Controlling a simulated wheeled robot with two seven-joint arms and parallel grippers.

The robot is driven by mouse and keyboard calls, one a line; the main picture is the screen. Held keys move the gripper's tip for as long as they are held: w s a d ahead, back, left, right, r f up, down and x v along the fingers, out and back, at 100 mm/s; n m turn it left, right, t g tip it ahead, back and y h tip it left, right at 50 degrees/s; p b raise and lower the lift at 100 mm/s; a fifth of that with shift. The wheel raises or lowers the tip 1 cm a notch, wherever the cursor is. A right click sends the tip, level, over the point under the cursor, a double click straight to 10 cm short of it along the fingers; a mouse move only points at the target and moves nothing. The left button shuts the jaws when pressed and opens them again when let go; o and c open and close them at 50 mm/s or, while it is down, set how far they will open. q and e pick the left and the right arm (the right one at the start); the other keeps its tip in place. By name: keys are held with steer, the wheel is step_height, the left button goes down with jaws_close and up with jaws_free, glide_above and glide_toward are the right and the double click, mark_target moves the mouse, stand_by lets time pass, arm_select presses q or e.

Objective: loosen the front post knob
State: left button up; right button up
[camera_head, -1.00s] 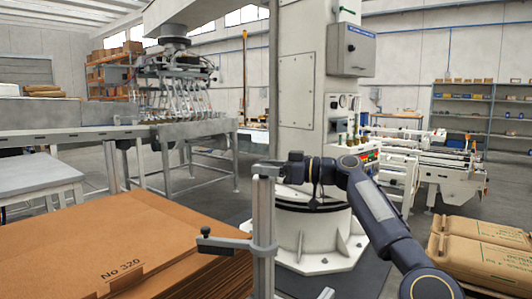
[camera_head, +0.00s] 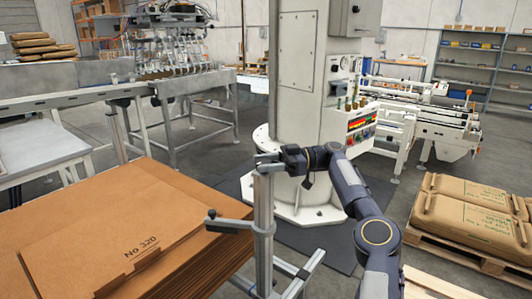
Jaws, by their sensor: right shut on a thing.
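The front post (camera_head: 264,235) is an upright grey metal column beside the cardboard stack. A grey cross arm (camera_head: 233,223) reaches left from it over the cardboard and has a small black end piece (camera_head: 211,214). My right gripper (camera_head: 268,159) is at the top of the post, with its arm coming in from the lower right. It is shut on the front post knob, which is mostly hidden by the fingers. I cannot tell how far the knob is turned. My left gripper is not in view.
A stack of brown cardboard sheets (camera_head: 105,235) marked No 320 fills the lower left. The white palletizer column (camera_head: 299,95) stands behind the post. A pallet of brown sacks (camera_head: 474,214) is at the right. Grey floor lies between.

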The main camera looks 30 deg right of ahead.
stand_by(0.4)
steer(key=o, duration=0.9)
steer(key=shift+o, duration=0.2)
steer(key=p+v, duration=0.7)
steer(key=p, duration=0.3)
steer(key=shift+d, duration=0.4)
